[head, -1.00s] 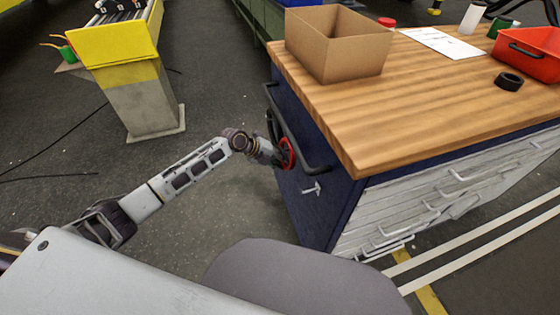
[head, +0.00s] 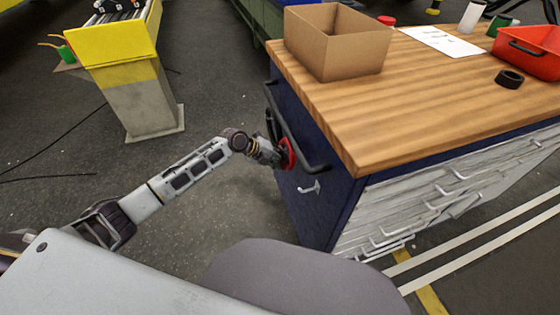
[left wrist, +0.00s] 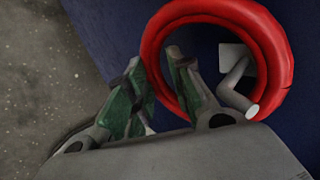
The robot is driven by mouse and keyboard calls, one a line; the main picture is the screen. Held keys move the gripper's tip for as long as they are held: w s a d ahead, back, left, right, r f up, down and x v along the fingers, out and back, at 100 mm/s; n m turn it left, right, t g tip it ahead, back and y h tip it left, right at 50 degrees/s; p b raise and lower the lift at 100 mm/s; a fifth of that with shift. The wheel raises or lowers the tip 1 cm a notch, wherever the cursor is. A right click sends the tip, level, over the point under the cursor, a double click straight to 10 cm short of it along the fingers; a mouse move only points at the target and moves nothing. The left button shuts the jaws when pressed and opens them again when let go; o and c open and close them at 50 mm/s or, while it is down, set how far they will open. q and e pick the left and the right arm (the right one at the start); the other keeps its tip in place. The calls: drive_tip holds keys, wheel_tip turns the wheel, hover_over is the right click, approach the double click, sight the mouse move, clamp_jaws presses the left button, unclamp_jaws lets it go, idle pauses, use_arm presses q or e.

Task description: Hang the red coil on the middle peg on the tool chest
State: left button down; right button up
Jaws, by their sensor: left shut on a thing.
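The red coil (head: 288,154) is upright against the dark blue side of the tool chest (head: 335,212). My left gripper (head: 278,157) is shut on its near-left part; the wrist view shows the fingers (left wrist: 158,75) across the left side of the red ring (left wrist: 283,65). In that view a grey bent peg (left wrist: 237,78) shows within the ring's opening, its tip in front of the ring's lower right inner edge. The peg seems to pass through the coil. In the head view the coil hides this peg. Another, bare peg (head: 311,188) shows lower right. My right gripper is out of view.
A dark loop (head: 271,126) is at the far end. The wooden top (head: 420,95) carries a cardboard box (head: 335,45) and a red bin (head: 535,50).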

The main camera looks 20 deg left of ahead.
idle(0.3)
use_arm(q)
drive_tip(key=c, duration=1.2)
unclamp_jaws()
drive_tip(key=shift+o, duration=0.2)
drive_tip(key=v, duration=1.2)
drive_tip(key=shift+f, duration=0.1)
